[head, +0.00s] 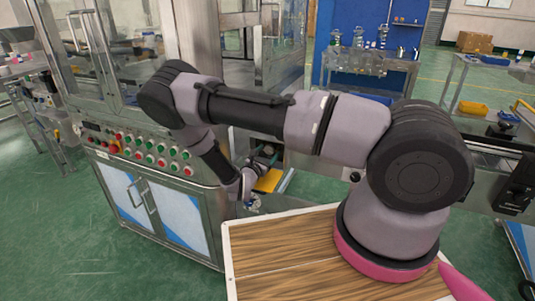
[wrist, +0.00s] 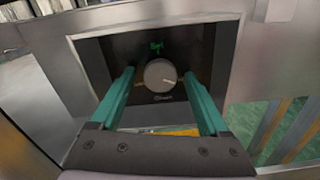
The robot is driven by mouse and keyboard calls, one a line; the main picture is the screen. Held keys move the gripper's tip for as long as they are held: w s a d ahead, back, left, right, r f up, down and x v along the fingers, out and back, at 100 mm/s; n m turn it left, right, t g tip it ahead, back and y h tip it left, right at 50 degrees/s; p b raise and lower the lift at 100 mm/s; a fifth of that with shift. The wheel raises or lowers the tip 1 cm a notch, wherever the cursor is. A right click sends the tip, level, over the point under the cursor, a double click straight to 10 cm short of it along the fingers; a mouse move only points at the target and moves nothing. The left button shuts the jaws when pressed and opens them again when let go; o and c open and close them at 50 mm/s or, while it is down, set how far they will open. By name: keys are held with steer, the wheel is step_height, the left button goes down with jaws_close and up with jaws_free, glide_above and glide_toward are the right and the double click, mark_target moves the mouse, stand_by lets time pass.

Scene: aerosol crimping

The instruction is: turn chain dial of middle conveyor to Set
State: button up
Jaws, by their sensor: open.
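In the wrist view a round grey dial (wrist: 161,75) sits on a black panel (wrist: 210,50) set in a metal frame. Small green lettering is above the dial and pale lettering below it, too blurred to read with certainty. A short light mark shows on the dial's right side. My gripper (wrist: 158,80) is open, its two green fingers reaching toward the panel on the left and right of the dial, with visible gaps to it. In the head view my gripper (head: 258,168) is small and partly hidden beside the steel cabinet; the dial cannot be made out there.
A steel cabinet (head: 190,205) with a row of red and green buttons stands left of my gripper. A conveyor rail (head: 325,170) runs behind my arm. A yellow item (head: 269,180) is close to the gripper. Green floor is open at the front left.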

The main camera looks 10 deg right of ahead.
steer(key=shift+c, duration=0.3)
jaws_close()
steer(key=n, duration=0.6)
steer(key=shift+s, duration=0.1)
steer(key=n, duration=0.5)
steer(key=shift+n, duration=0.4)
steer(key=n, duration=1.1)
steer(key=shift+r, duration=0.1)
